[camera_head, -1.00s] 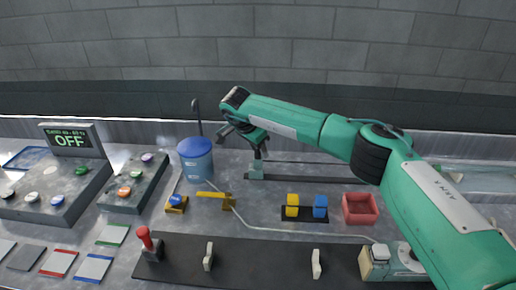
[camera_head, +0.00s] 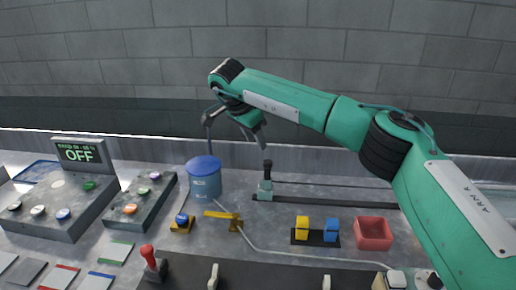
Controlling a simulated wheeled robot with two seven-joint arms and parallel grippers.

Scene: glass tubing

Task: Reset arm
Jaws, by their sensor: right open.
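My right arm is green and reaches in from the right. Its gripper (camera_head: 236,132) is open and empty, in the air above and behind the blue-lidded container (camera_head: 204,180). A small pale green block with a black handle (camera_head: 266,182) stands on a dark rail, below and to the right of the gripper, apart from it. My left gripper is not in view.
A display reading OFF (camera_head: 80,153) and button panels (camera_head: 62,208) stand at the left. A yellow lever (camera_head: 222,215), yellow and blue blocks (camera_head: 302,228), a red bin (camera_head: 373,233) and a red-knobbed lever (camera_head: 150,257) are on the bench. A grey wall is behind.

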